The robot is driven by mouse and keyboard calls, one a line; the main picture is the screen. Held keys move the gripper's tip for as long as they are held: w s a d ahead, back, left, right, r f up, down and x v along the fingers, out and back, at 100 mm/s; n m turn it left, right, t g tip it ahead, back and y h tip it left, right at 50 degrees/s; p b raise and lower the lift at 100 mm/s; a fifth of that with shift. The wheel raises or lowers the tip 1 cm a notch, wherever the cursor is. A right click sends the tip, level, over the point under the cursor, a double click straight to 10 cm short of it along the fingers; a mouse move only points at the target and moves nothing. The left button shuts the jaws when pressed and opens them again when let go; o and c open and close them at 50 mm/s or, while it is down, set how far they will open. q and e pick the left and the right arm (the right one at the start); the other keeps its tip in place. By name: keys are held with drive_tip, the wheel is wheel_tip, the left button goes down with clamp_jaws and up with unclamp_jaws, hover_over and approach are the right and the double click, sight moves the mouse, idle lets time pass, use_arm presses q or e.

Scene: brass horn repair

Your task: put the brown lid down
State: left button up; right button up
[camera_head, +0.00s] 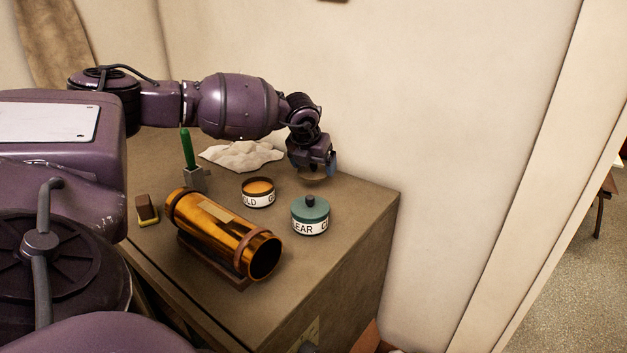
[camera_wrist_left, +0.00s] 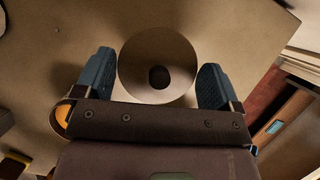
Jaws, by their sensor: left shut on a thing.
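My left gripper (camera_head: 319,168) is shut on the brown lid (camera_head: 312,175) near the back right of the bench top. In the left wrist view the lid (camera_wrist_left: 180,62) is a round disc with a dark knob, between the two blue fingertips of my left gripper (camera_wrist_left: 157,80). I cannot tell whether the lid touches the bench. The open can with orange-brown contents (camera_head: 258,193) stands to the front left of the lid, its label partly reading "OLD". My right gripper is not in view.
A jar with a teal lid (camera_head: 310,216) stands in front of the gripper. A brass tube (camera_head: 222,232) lies on a cradle. A crumpled cloth (camera_head: 240,155), a green-handled tool (camera_head: 187,149) in a holder and a brown block (camera_head: 147,207) are on the bench (camera_head: 355,197). Bare bench top lies to the right.

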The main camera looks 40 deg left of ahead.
sight(312, 173)
use_arm(q)
drive_tip(key=shift+f, duration=2.4)
drive_tip(key=shift+f, duration=0.1)
drive_tip(key=o, duration=0.6)
drive_tip(key=shift+o, duration=0.2)
drive_tip(key=shift+r, duration=0.25)
drive_tip(key=v, duration=1.1)
drive_tip(key=shift+s+r, duration=0.2)
drive_tip(key=shift+r, duration=0.15)
drive_tip(key=shift+d, duration=0.15)
